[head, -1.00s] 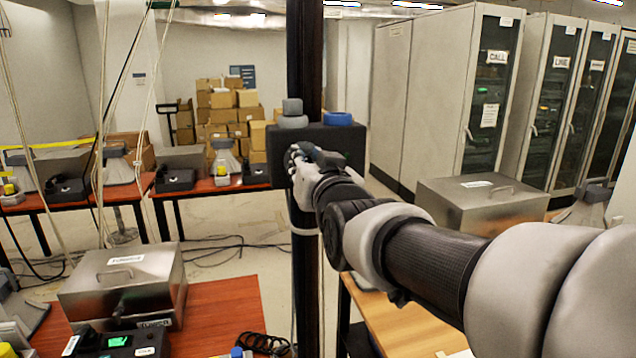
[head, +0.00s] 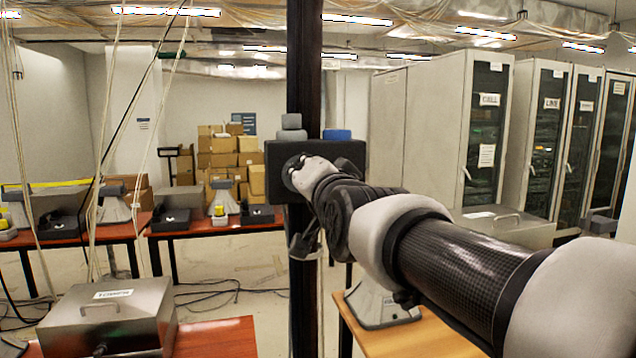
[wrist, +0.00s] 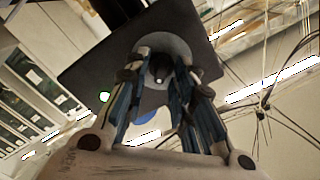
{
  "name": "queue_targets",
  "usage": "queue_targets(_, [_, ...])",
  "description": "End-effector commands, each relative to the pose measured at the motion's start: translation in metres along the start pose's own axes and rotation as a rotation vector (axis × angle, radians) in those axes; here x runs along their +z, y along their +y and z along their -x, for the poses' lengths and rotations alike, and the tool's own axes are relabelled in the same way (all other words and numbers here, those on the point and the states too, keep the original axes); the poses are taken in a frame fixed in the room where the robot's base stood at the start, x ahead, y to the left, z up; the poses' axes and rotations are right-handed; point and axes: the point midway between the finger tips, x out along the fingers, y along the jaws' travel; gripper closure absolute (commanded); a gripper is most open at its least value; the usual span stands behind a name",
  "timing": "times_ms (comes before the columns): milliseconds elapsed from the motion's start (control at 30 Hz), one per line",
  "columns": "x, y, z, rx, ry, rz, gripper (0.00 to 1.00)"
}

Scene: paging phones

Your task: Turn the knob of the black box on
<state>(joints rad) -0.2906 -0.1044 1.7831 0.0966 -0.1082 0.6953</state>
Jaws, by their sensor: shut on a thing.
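The black box (head: 352,152) is fixed to a dark upright post in the head view, with a grey part (head: 291,121) and a blue part (head: 337,134) on top. It fills the upper middle of the wrist view as a dark tilted plate (wrist: 95,75), with a small green light at its lower edge. My gripper (head: 292,168) is at the box's left front. In the wrist view, its fingers (wrist: 162,82) are closed around the dark knob (wrist: 159,70), which stands out from a round grey base. My gripper hides the knob in the head view.
A metal case (head: 110,318) sits at the lower left, with hanging cords beside it. Red tables with phones (head: 172,219) stand behind at left. Grey cabinets (head: 440,130) line the right. A wooden table (head: 410,335) is below my arm.

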Motion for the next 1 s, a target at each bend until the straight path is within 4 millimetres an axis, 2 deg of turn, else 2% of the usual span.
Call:
queue_targets(433, [-0.0002, -0.0002, -0.0001, 0.0, 0.0, -0.011, 1.0])
queue_targets(467, [-0.0002, -0.0002, -0.0001, 0.0, 0.0, -0.011, 0.75])
queue_targets(500, [-0.0002, -0.0002, -0.0001, 0.0, 0.0, -0.011, 0.72])
queue_targets(700, [-0.0001, -0.0001, -0.0001, 0.0, 0.0, -0.01, 0.59])
queue_targets(1000, [-0.0001, -0.0001, 0.0003, 0.0, 0.0, -0.009, 0.58])
